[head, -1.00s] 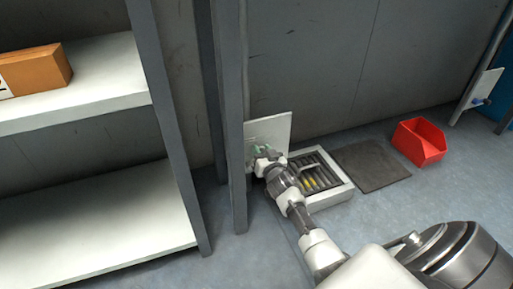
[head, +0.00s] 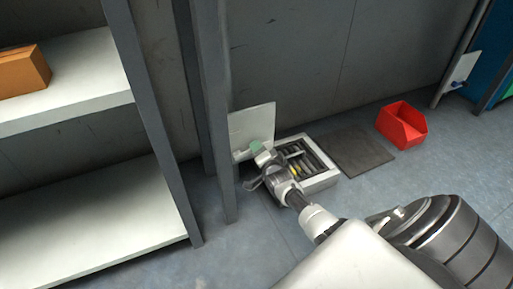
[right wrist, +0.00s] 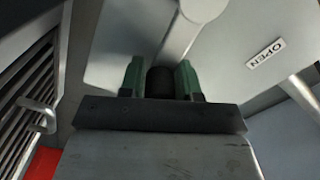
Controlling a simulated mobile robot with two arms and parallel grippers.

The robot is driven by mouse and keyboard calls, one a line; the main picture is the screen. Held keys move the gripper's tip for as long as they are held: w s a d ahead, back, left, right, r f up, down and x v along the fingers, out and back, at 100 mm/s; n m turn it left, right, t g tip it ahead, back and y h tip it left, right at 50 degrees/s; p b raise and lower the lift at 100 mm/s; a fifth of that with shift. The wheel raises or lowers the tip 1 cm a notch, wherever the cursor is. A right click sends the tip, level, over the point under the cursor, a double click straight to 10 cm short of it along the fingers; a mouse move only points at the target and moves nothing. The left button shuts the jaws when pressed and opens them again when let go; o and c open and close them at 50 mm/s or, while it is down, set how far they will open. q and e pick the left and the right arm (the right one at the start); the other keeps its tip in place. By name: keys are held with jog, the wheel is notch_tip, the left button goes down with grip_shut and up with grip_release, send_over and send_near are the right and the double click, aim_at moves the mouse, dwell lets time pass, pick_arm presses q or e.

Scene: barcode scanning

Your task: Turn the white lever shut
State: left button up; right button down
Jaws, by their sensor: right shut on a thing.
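A white panel (head: 250,124) stands upright near the grey post in the head view. In the right wrist view the same panel (right wrist: 110,50) fills the background and carries an "OPEN" label (right wrist: 265,53). The white lever (right wrist: 179,36) runs down from a round hub at the top of that view. My right gripper (right wrist: 160,82) has its green fingers on both sides of a dark grip at the lever's lower end and is shut on it. In the head view my right gripper (head: 258,147) is at the panel's lower right, and the lever is hidden there. My left gripper is out of view.
A white-framed box with dark slats (head: 329,180) lies on the floor right of the panel. Beyond it are a dark mat (head: 362,152) and a red bin (head: 402,126). A shelf (head: 85,215) and grey post (head: 218,120) stand at left. Floor in front is clear.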

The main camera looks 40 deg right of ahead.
jog(key=shift+s+d+f+m+b, duration=0.1)
jog(key=shift+d+f+m+b, duration=0.1)
jog(key=shift+f+m, duration=0.25)
jog(key=shift+s+d+f+m+b, duration=0.1)
jog(key=shift+f+m+b, duration=0.1)
jog(key=shift+f+m, duration=0.2)
jog(key=shift+a, duration=0.1)
jog(key=c, duration=1.2)
grip_release()
jog(key=shift+c, duration=0.2)
jog(key=o, duration=0.4)
jog(key=shift+w+f, duration=0.1)
jog(key=shift+f, duration=0.05)
jog(key=shift+c, duration=0.2)
jog(key=shift+a, duration=0.1)
